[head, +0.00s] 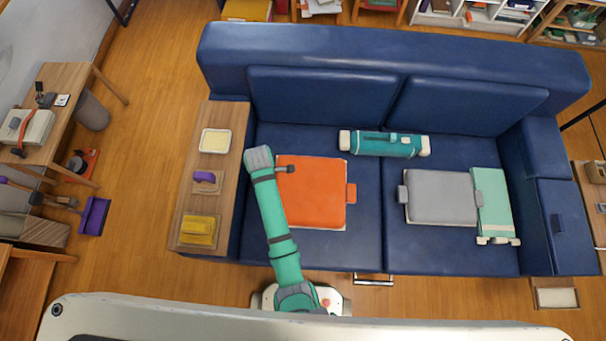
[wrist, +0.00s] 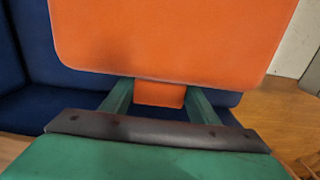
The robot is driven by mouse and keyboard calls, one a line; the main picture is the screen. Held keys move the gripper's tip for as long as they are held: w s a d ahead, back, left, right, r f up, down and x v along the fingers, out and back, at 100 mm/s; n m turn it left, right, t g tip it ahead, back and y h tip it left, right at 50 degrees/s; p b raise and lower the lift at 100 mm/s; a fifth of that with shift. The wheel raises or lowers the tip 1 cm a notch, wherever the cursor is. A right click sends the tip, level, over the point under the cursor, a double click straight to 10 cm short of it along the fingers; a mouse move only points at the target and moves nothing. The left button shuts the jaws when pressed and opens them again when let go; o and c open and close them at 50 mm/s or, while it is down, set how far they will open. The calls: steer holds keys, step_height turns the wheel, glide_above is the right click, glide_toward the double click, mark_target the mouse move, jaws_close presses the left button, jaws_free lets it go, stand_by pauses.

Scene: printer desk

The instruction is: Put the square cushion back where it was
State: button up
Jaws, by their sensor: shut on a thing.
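The orange square cushion (head: 312,195) is over the left seat of the blue sofa, with a tab (head: 351,193) on its right side. My gripper (head: 284,169) is at its left edge. In the wrist view my gripper's green fingers are shut on an orange tab (wrist: 159,95) of the cushion (wrist: 170,40). Pale edging shows under the cushion's corners. I cannot tell whether it rests on the seat or is slightly raised. A grey square cushion (head: 440,197) with tabs lies on the right seat.
A teal roll-shaped thing (head: 384,144) lies behind, across the seat gap. A mint-green flat thing (head: 493,204) lies beside the grey cushion. The wooden side ledge (head: 190,197) at left holds a cream tray (head: 215,141), a purple-topped thing (head: 205,177) and a yellow block (head: 198,231).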

mark_target(295, 219)
steer(key=shift+s+f, duration=0.1)
steer(key=shift+f, duration=4.95)
steer(key=o, duration=1.4)
step_height(295, 219, up, 12)
steer(key=s+d+f+m+t, duration=0.2)
steer(key=d, duration=0.1)
steer(key=s+d+f+m+t, duration=0.1)
steer(key=s+d, duration=0.1)
steer(key=shift+s+d+f+m+y, duration=0.1)
steer(key=shift+f+m+y, duration=0.05)
steer(key=shift+m+y, duration=0.25)
steer(key=s+d+r+m+t, duration=0.1)
steer(key=s, duration=0.1)
steer(key=s+d+r+m+t, duration=0.1)
steer(key=s+d+m, duration=0.1)
steer(key=s+d+r+m+t, duration=0.1)
steer(key=s+d+t, duration=0.1)
steer(key=shift+s+r+m, duration=0.15)
steer(key=shift+r+m, duration=0.15)
steer(key=shift+r, duration=0.05)
steer(key=s+d+r+m+t, duration=0.2)
steer(key=s+r+m+t, duration=0.2)
steer(key=r, duration=0.9)
steer(key=s+d+r+m+t, duration=0.2)
steer(key=s+r+m+t, duration=0.2)
steer(key=s+r, duration=0.4)
step_height(295, 219, up, 6)
steer(key=shift+d+f+m+h, duration=0.15)
steer(key=shift+m+h, duration=0.25)
steer(key=shift+m, duration=0.4)
